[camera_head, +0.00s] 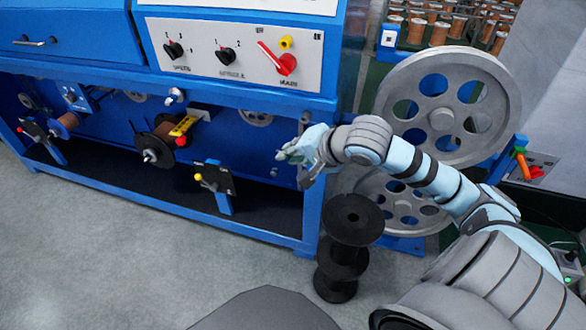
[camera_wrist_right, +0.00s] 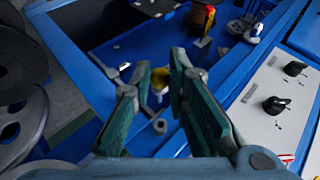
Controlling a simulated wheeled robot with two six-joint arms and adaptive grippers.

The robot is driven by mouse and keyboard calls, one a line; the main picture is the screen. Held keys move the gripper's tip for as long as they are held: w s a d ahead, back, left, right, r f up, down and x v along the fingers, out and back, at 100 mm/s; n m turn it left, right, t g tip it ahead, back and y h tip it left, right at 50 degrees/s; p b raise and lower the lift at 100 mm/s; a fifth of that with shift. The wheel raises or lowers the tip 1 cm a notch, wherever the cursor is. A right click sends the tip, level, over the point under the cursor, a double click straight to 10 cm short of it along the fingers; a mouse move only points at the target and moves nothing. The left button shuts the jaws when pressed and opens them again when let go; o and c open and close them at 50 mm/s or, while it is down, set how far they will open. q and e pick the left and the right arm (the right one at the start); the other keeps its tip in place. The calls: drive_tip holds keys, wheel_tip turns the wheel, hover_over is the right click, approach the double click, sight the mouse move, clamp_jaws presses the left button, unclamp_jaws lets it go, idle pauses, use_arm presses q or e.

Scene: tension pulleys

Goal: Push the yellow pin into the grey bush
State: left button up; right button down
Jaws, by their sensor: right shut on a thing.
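A yellow pin (camera_wrist_right: 160,79) shows between the fingertips of my right gripper in the right wrist view. My right gripper (camera_head: 288,153) is shut on it, in front of the blue machine's right end; in the head view the fingers hide the pin. A small round grey part (camera_wrist_right: 160,126) shows between the fingers, below the pin in the wrist picture, against the blue panel. It may be the grey bush; I cannot tell. I cannot tell whether the pin touches any bush. My left gripper is in neither view.
The blue machine (camera_head: 258,99) carries a control panel (camera_head: 200,48) with black knobs and a red switch. Wire spools and a black bracket (camera_head: 228,182) with a yellow knob stand left of the gripper. Black spools (camera_head: 350,222) are stacked below my right arm, near a large grey wheel (camera_head: 480,118).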

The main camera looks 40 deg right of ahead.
drive_tip(key=w+d+p, duration=0.1)
drive_tip(key=w+d, duration=0.2)
drive_tip(key=d, duration=0.2)
drive_tip(key=shift+w+d+r+p, duration=0.2)
drive_tip(key=shift+w+d+p, duration=0.1)
drive_tip(key=shift+w+p, duration=0.1)
drive_tip(key=shift+w+d+b, duration=0.1)
drive_tip(key=shift+b, duration=0.3)
idle(0.5)
drive_tip(key=shift+b, duration=0.35)
